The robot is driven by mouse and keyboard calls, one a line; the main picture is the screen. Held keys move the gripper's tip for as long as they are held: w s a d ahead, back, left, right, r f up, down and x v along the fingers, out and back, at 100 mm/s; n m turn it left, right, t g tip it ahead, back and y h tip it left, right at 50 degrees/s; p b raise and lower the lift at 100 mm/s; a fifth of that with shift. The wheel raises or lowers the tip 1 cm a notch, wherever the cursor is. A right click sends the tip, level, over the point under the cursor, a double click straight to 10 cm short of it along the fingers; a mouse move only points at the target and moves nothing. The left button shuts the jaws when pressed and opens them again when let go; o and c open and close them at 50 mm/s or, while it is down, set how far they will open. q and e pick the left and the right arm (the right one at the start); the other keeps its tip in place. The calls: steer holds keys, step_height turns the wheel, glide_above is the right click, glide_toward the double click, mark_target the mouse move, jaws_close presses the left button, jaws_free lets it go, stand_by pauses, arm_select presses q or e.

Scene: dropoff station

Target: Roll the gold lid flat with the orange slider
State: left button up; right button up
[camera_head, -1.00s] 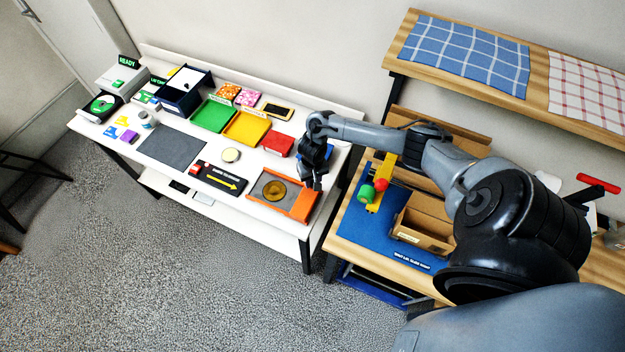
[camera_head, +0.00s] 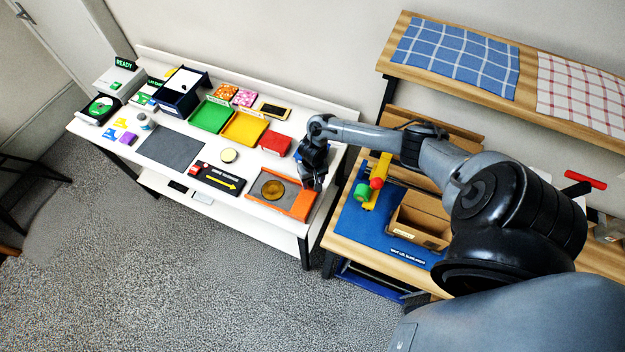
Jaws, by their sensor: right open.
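The gold lid (camera_head: 273,189) lies on a grey plate on the white table (camera_head: 236,220), near its front right. The orange slider (camera_head: 299,206) stands at the right side of that plate, with an orange strip running along the front edge. My right gripper (camera_head: 313,183) is open and empty, just above and behind the slider's right end. I cannot tell whether it touches the slider. My left gripper is not in view.
Red (camera_head: 275,143), yellow (camera_head: 245,127) and green (camera_head: 211,116) trays stand behind.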

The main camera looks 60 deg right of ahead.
steer(key=shift+r, duration=0.1)
step_height(320, 180, up, 11)
steer(key=p, duration=0.1)
steer(key=shift+f, duration=0.2)
stand_by(0.6)
